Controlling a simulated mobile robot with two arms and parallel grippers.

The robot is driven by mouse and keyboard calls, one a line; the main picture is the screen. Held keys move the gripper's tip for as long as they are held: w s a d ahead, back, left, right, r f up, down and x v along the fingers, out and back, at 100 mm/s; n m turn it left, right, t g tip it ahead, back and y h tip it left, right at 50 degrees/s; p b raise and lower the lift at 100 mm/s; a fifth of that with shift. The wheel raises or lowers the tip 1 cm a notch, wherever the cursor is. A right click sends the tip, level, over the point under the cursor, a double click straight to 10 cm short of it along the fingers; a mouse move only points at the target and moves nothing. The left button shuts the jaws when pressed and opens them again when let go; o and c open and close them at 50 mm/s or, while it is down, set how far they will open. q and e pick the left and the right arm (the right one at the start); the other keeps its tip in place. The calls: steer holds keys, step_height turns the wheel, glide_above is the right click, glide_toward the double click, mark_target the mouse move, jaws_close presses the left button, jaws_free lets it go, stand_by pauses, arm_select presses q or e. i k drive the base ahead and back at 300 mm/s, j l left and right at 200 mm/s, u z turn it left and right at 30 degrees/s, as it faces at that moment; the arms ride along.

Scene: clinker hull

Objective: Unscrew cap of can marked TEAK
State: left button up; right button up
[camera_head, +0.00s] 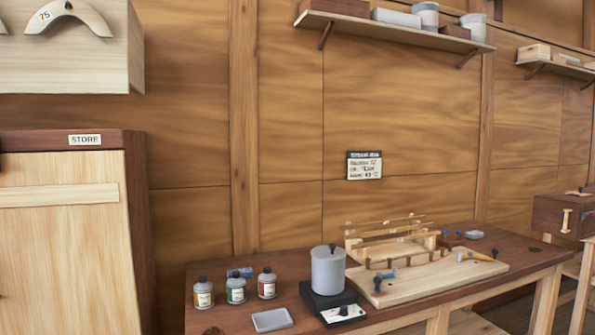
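Three small grey cans with dark caps stand in a row at the left end of the workbench. One has a yellow label (203,294), one a green label (236,290), and one a red label (267,284). All are upright and their caps are on. The label lettering is too small to read, so I cannot tell which is marked TEAK. Neither of my grippers is in view.
The workbench (232,321) also holds a shallow grey tray (272,320), a grey pot (328,271) on a black heater (333,307), and a wooden jig board (430,284). A STORE cabinet (60,240) stands left. A notice (364,166) hangs on the wall.

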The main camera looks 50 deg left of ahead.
mark_target(203, 295)
steer(key=u, duration=1.3)
